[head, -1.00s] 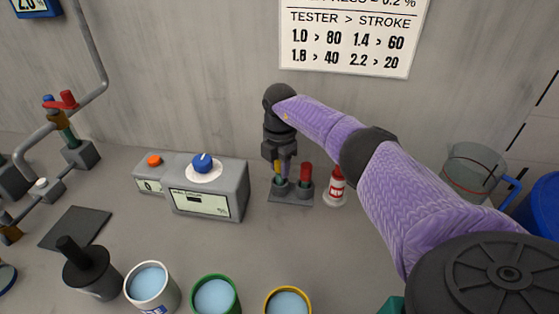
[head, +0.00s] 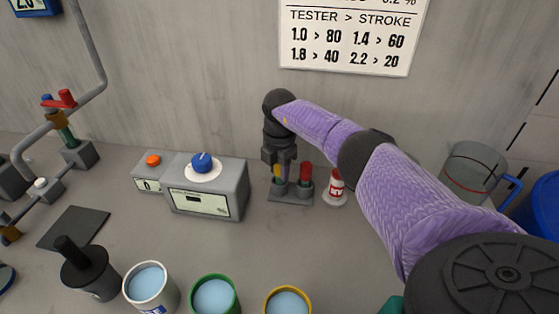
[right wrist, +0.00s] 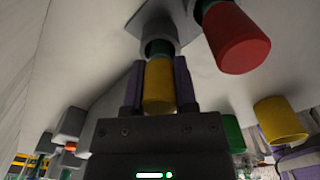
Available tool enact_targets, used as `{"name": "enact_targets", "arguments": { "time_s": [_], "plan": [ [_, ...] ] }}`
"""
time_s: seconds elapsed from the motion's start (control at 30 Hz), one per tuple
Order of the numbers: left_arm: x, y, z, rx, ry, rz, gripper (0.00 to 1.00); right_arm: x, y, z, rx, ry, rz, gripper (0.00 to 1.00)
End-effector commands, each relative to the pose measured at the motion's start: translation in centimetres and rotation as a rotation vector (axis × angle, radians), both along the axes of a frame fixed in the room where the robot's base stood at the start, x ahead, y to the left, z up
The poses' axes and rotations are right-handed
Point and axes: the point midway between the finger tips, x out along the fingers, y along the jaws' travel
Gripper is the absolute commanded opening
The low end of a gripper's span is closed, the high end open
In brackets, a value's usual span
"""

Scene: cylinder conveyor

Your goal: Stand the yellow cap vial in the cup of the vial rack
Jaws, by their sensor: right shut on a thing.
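The yellow cap vial (right wrist: 158,86) is between the two fingers of my right gripper (right wrist: 159,88), which is shut on its cap. In the head view the yellow cap (head: 277,170) shows under the right gripper (head: 281,168), roughly upright. The vial rack (head: 290,197) is a grey base with two cups. The vial's dark lower part meets the mouth of the left cup (right wrist: 155,27) and appears to be inside it; how deep is hidden. A red cap vial (head: 305,174) stands in the right cup. My left gripper is not in view.
A red-and-white bottle (head: 335,189) stands right of the rack. A grey tester box (head: 208,187) with a blue knob is at its left. Several open cans, one green-rimmed (head: 214,295), line the front. A clear jug (head: 472,174) is at right.

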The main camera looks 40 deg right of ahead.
Motion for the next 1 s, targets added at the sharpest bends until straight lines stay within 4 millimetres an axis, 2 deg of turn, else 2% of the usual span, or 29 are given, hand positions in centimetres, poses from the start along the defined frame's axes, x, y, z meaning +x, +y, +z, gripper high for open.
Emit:
{"name": "enact_targets", "arguments": {
  "time_s": [0.37,0.4,0.57,0.6,0.83,0.93,1.0],
  "plan": [
    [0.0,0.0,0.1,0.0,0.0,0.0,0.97,0.0,0.0,-0.3,0.0,0.0,0.0,0.0],
    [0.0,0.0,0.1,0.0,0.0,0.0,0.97,0.0,0.0,-0.3,0.0,0.0,0.0,0.4],
    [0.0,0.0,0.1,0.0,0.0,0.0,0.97,0.0,0.0,-0.3,0.0,0.0,0.0,0.74],
    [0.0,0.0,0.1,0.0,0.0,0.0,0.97,0.0,0.0,-0.3,0.0,0.0,0.0,0.77],
    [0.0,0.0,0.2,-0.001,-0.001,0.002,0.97,0.0,0.0,-0.1,0.0,0.0,0.0,0.77],
    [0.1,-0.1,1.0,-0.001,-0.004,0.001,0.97,0.0,-0.1,1.8,-0.001,-0.002,0.0,0.77],
    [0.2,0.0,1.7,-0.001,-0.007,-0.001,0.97,0.1,-0.1,3.8,-0.001,-0.005,0.001,0.77]
  ]
}}
